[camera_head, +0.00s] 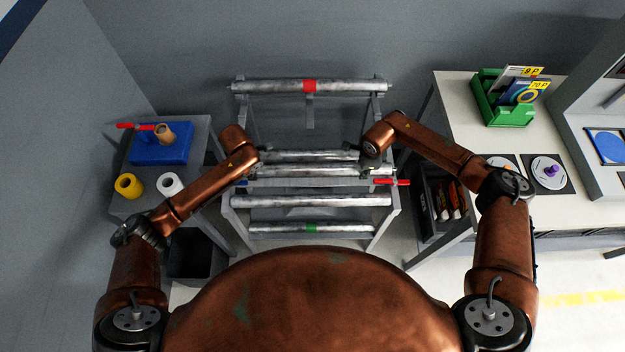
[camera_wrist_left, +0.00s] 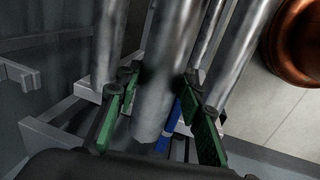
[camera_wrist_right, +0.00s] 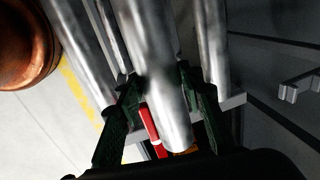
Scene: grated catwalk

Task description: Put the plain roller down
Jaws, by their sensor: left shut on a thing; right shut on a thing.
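The plain roller (camera_head: 305,171) is a grey metal bar without a coloured band, lying level across the rack (camera_head: 236,220). My left gripper (camera_head: 253,171) is shut on its left end; the green fingers stand on both sides of it in the left wrist view (camera_wrist_left: 160,105). My right gripper (camera_head: 368,168) is shut on its right end, with the roller between the fingers in the right wrist view (camera_wrist_right: 160,100). Another plain roller (camera_head: 310,156) lies close behind it, and one more (camera_head: 310,201) lies in front. I cannot tell whether the held roller touches the rack.
A red-banded roller (camera_head: 270,87) sits at the rack's top, a green-banded one (camera_head: 280,229) at its bottom. A red-handled tool (camera_head: 390,182) is by the right gripper. A side table (camera_head: 150,205) stands left, a white bench (camera_head: 460,100) right. A dark bin (camera_head: 190,258) stands lower left.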

